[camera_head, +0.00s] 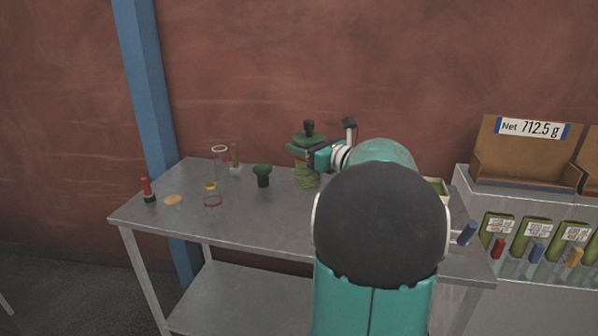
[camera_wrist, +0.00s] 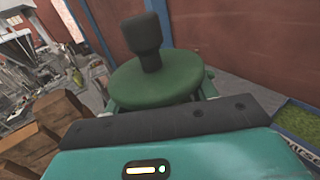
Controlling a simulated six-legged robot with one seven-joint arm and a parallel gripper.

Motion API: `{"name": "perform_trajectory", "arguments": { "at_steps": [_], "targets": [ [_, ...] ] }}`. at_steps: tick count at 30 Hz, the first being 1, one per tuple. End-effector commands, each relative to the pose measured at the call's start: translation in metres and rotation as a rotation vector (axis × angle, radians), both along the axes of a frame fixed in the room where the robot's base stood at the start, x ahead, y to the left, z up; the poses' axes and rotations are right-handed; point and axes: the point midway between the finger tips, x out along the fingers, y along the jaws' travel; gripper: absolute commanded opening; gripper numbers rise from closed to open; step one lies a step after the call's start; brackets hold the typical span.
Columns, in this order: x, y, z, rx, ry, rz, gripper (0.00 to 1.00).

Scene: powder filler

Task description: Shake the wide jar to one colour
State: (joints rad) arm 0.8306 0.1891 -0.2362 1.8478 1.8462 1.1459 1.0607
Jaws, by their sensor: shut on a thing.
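The wide jar (camera_head: 307,178) stands upright at the back middle of the table in the head view, with speckled, streaky green and yellowish contents. Its green lid (camera_head: 309,140) carries a dark knob (camera_head: 309,128). My gripper (camera_head: 308,151) reaches in from the right and is shut on the jar just below the lid. In the wrist view the round green lid (camera_wrist: 157,82) and dark knob (camera_wrist: 143,38) fill the middle, beyond the gripper housing. The jar's body is hidden there. I cannot tell whether its base touches the table.
A "Net 712.5 g" box (camera_head: 530,155) stands right.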

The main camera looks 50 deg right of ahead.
Motion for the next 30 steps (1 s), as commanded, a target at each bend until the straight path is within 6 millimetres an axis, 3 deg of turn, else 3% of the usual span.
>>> {"name": "perform_trajectory", "arguments": {
  "at_steps": [5, 18, 21, 26, 30],
  "targets": [
    [0.000, -0.009, 0.001, 0.000, -0.001, 0.001, 0.35],
    [0.000, 0.070, 0.002, -0.001, -0.002, 0.003, 0.35],
    [0.000, 0.079, 0.001, 0.000, -0.002, 0.002, 0.35],
    [0.000, 0.071, 0.000, 0.000, 0.000, -0.001, 0.35],
    [0.000, 0.045, 0.000, 0.000, 0.000, -0.002, 0.35]
  ]
}}
